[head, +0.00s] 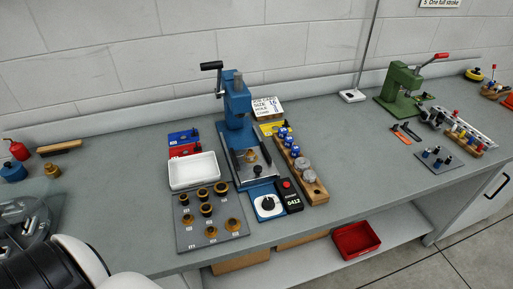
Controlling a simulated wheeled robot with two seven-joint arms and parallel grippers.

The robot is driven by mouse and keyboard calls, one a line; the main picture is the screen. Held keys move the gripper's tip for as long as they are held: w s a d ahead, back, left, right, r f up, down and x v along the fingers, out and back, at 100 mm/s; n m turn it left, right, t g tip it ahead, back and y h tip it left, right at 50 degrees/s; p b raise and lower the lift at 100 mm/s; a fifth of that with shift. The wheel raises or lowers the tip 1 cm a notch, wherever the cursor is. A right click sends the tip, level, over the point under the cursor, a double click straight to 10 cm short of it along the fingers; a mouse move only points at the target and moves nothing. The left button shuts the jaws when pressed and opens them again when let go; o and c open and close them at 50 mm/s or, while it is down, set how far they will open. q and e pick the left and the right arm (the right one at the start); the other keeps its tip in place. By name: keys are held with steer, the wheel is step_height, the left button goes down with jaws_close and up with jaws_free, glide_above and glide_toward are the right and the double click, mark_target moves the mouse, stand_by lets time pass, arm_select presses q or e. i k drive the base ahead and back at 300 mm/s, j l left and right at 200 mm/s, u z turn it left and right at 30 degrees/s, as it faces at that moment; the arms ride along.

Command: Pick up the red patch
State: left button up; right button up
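A flat red piece (186,149), which looks like the red patch, lies on the bench left of the blue press. It sits just in front of a similar blue piece (183,136) and directly behind a white tray (194,171). The tray's back edge is close to it and may hide its front part. A white and black rounded part, which looks like my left arm, shows at the lower left, far from the red piece. No gripper fingers can be made out in the head view.
The blue press (237,107) with a black handle stands right of the red piece. A dark plate (184,237) with several brass rings lies in front of the tray. A green press (396,92) stands at the right.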

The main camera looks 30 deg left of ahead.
mark_target(195, 149)
steer(key=u, duration=1.6)
